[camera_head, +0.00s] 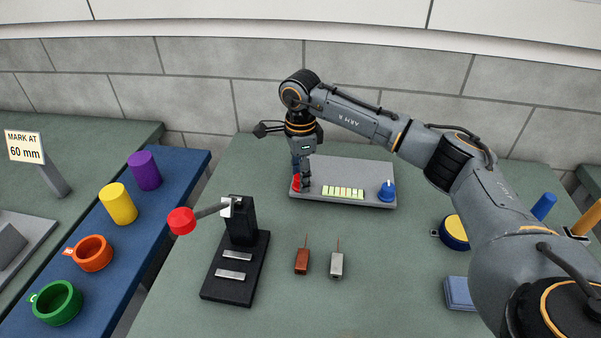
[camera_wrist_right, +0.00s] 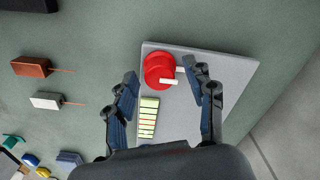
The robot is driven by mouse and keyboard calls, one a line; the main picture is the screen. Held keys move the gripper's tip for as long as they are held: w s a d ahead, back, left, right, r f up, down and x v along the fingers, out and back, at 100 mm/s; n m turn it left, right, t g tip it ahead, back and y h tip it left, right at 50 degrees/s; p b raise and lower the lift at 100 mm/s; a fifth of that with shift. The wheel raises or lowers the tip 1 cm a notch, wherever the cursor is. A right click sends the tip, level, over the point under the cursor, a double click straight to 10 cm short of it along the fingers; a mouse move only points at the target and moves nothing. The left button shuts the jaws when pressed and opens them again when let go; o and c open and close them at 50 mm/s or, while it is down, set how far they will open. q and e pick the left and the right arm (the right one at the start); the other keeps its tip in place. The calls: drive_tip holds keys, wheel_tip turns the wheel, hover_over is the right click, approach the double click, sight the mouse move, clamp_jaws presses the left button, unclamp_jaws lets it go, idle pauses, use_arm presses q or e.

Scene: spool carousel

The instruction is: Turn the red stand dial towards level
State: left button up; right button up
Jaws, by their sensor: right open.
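The red dial (camera_head: 296,183) sits at the left end of a light grey panel (camera_head: 350,166), partly hidden behind my right gripper (camera_head: 303,181). In the right wrist view the red dial (camera_wrist_right: 157,70) shows two white marks on its right side. My right gripper (camera_wrist_right: 162,75) points down over it with open fingers, one on each side. A gap shows on both sides of the dial. I cannot tell how far the fingertips reach down around it. A pale yellow-green gauge strip (camera_head: 343,193) with dark and red marks lies beside the dial. My left gripper is not in view.
A blue dial (camera_head: 387,192) stands at the panel's right end. In front are a black stand (camera_head: 240,230) with a red-ended arm, a brown block (camera_head: 301,262) and a grey block (camera_head: 336,265). Cups and cylinders stand on a blue surface (camera_head: 118,245) at left.

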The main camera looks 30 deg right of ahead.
drive_tip(key=shift+c, duration=0.2)
clamp_jaws()
drive_tip(key=m+b, duration=0.1)
drive_tip(key=m, duration=0.8)
drive_tip(key=shift+m, duration=0.4)
drive_tip(key=shift+b, duration=0.3)
drive_tip(key=shift+o, duration=0.2)
unclamp_jaws()
